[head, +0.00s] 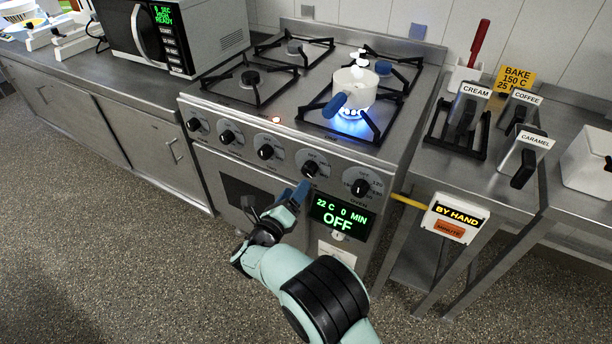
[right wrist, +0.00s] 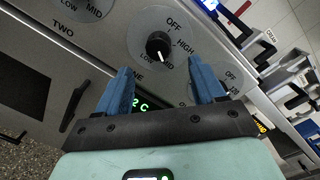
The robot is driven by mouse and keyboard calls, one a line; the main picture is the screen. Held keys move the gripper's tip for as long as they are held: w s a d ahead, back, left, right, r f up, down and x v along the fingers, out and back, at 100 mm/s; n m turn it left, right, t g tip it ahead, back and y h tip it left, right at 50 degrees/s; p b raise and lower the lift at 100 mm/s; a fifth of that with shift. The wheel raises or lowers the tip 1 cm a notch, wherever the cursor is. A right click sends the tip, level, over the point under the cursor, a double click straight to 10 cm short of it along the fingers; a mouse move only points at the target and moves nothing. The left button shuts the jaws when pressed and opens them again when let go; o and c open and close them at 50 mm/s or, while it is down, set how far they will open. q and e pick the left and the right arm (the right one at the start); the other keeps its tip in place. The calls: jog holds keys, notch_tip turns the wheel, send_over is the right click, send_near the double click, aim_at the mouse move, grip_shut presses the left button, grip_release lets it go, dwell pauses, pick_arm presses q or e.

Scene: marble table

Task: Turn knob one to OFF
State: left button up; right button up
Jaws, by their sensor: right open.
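Knob one (head: 310,169) is a black knob on a round grey dial on the stove front, second from the right. My left gripper is in neither view.
A blue flame burns under a white pot (head: 354,88) on the front right burner. The oven knob (head: 359,187) and knob two (head: 266,152) flank knob one. The oven display (head: 337,216) reads OFF. A timer box (head: 455,218) hangs at the right.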

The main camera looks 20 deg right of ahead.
aim_at(307, 173)
jog(key=x, duration=0.8)
jog(key=shift+b, duration=0.4)
jog(key=shift+f, duration=0.1)
jog(key=c, duration=1.1)
